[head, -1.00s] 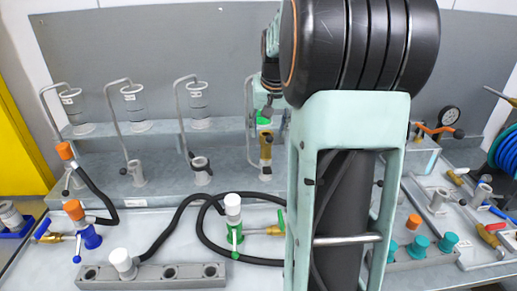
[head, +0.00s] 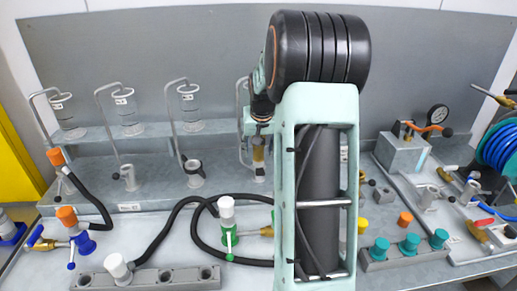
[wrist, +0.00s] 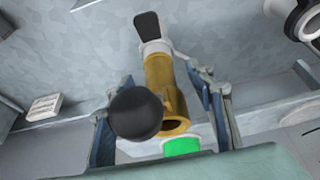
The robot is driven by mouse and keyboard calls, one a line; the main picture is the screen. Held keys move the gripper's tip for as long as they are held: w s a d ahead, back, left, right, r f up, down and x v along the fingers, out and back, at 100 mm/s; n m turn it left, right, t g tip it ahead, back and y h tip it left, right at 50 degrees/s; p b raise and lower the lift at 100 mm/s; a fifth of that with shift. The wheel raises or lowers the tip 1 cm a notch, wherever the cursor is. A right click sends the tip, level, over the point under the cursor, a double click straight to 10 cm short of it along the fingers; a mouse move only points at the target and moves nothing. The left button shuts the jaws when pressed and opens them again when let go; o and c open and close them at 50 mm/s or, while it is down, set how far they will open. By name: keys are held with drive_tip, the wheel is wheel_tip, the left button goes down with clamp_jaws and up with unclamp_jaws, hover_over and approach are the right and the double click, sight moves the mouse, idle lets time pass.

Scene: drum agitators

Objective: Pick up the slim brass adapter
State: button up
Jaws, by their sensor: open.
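The slim brass adapter (wrist: 163,82) appears in the wrist view as an upright brass tube with an open end, between the two fingers of my gripper (wrist: 164,78). The fingers are open, one on each side; I cannot tell whether either touches it. A black ball knob (wrist: 135,112) hides part of the tube. In the head view the adapter (head: 258,150) shows on the back shelf, below my gripper (head: 257,126). My arm hides much of the gripper there. A green band with a white rim (wrist: 181,146) lies near the tube's lower end.
Bent metal rods and clear cylinders (head: 189,102) stand left of the adapter on the grey shelf (head: 120,205). A black hose (head: 200,235) loops below, by a green-and-white valve (head: 228,225). A gauge box (head: 403,152) stands at right.

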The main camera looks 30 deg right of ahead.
clamp_jaws()
idle(0.4)
drive_tip(key=shift+r, duration=0.1)
drive_tip(key=shift+w+r, duration=0.1)
drive_tip(key=shift+r, duration=0.5)
drive_tip(key=v, duration=0.3)
drive_tip(key=s+v, duration=0.1)
drive_tip(key=v, duration=0.2)
drive_tip(key=b+v, duration=0.1)
drive_tip(key=v, duration=0.2)
drive_tip(key=shift+s+a+f, duration=0.2)
drive_tip(key=shift+a+f, duration=0.05)
drive_tip(key=shift+f, duration=0.1)
drive_tip(key=s+a+r+b, duration=0.1)
drive_tip(key=s+a+r, duration=0.3)
drive_tip(key=s, duration=0.4)
drive_tip(key=shift+s, duration=0.15)
